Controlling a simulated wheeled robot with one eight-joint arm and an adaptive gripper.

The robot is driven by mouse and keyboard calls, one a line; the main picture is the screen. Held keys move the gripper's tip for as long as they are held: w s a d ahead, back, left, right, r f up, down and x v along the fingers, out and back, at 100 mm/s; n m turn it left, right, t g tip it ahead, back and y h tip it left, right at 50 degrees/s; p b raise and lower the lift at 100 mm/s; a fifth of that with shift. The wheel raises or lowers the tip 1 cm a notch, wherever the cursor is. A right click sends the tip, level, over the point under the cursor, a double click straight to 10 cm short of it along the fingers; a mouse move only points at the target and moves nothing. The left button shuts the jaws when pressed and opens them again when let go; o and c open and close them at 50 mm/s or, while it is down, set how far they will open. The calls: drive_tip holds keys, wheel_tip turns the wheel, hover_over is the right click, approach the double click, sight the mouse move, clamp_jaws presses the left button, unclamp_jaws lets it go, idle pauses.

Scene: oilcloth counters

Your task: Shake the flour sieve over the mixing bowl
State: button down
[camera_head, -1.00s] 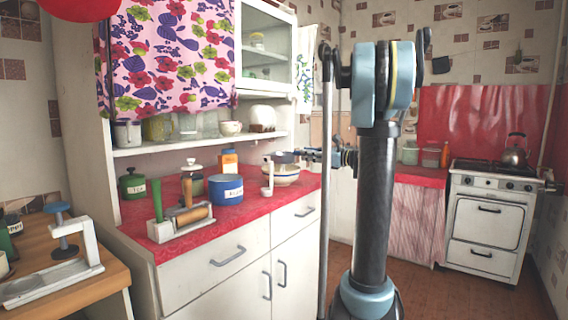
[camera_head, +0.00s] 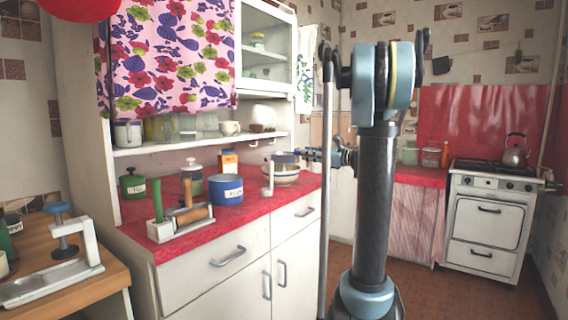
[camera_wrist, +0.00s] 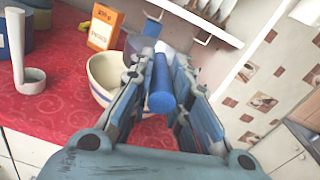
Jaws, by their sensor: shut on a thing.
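The mixing bowl (camera_head: 285,177), cream with dark bands, stands on the red counter near its right end. In the wrist view the bowl (camera_wrist: 101,75) is left of my fingers and partly hidden by them. My gripper (camera_head: 312,154) is shut on the flour sieve's blue, rod-like handle; the handle (camera_wrist: 161,92) lies between the fingers in the wrist view. The grey sieve head (camera_head: 285,157) shows just above the bowl in the head view. Its mesh and contents cannot be made out.
A white ladle-like holder (camera_head: 268,180) stands close left of the bowl. An orange box (camera_head: 228,160) and a blue tin (camera_head: 226,190) are farther left, with a rolling-pin rack (camera_head: 180,222) at the front. An open shelf (camera_head: 190,143) runs above the counter's back.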

drive_tip(key=shift+w+d, duration=0.25)
drive_tip(key=shift+w, duration=0.1)
drive_tip(key=shift+s, duration=0.1)
drive_tip(key=shift+s+a, duration=0.85)
drive_tip(key=shift+s, duration=0.25)
drive_tip(key=shift+s+a, duration=0.85)
drive_tip(key=shift+s, duration=0.25)
drive_tip(key=shift+w+d, duration=0.85)
drive_tip(key=shift+w, duration=0.3)
drive_tip(key=shift+w+d, duration=0.85)
drive_tip(key=shift+w, duration=0.25)
drive_tip(key=shift+s+a, duration=0.85)
drive_tip(key=shift+s, duration=0.3)
drive_tip(key=shift+s+a, duration=0.85)
drive_tip(key=shift+s, duration=0.25)
